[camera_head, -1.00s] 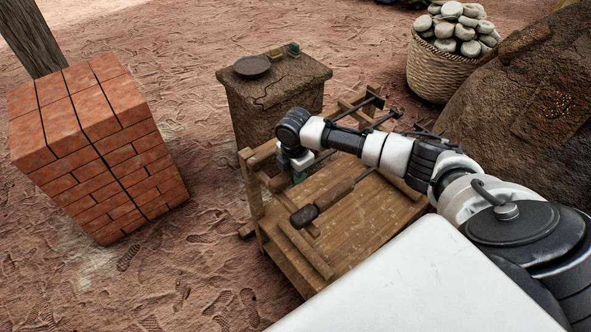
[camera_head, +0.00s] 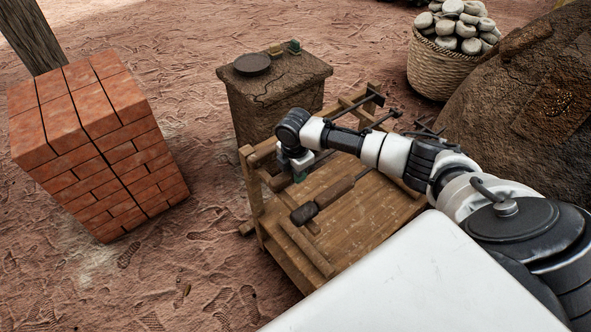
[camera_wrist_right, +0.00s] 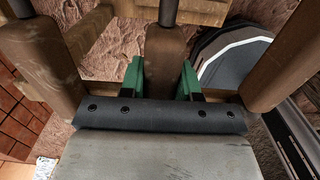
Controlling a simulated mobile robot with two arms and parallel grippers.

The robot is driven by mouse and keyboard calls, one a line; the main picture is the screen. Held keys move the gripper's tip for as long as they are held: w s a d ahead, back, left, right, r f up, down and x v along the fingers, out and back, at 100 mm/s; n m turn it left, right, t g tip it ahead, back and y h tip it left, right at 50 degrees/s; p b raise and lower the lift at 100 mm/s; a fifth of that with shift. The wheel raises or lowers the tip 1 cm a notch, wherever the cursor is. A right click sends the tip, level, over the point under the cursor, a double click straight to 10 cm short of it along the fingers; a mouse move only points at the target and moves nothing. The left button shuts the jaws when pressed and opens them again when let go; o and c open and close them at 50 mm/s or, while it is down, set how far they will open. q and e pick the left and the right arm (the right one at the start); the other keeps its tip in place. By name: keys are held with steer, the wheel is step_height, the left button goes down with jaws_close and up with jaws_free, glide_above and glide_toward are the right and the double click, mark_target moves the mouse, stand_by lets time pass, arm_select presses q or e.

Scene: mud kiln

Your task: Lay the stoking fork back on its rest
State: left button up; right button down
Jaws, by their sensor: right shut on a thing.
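My right gripper (camera_head: 299,176) is at the left end of a low wooden rack (camera_head: 382,205), its green fingers closed on both sides of a wooden handle. That handle (camera_wrist_right: 165,58), with a dark metal shaft, shows between the fingers in the right wrist view; I take it for the stoking fork's. In the head view its end (camera_head: 277,183) shows just left of the gripper, at the rack's left rail; whether it touches the rail is unclear. My arm hides much of the shaft, and I cannot tell which dark tool head belongs to it. My left gripper is out of view.
Another wooden-handled tool (camera_head: 335,193) lies across the rack nearer me. A further handle (camera_wrist_right: 42,62) is close left in the wrist view. A mud pedestal (camera_head: 262,105) stands behind, a brick stack (camera_head: 95,145) left, a basket (camera_head: 437,70) and mud kiln (camera_head: 500,110) right.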

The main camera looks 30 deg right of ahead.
steer(key=shift+f, duration=0.1)
steer(key=c, duration=0.7)
jaws_free()
steer(key=shift+s, duration=0.1)
steer(key=shift+c, duration=0.2)
step_height(320, 180, up, 9)
steer(key=p, duration=0.9)
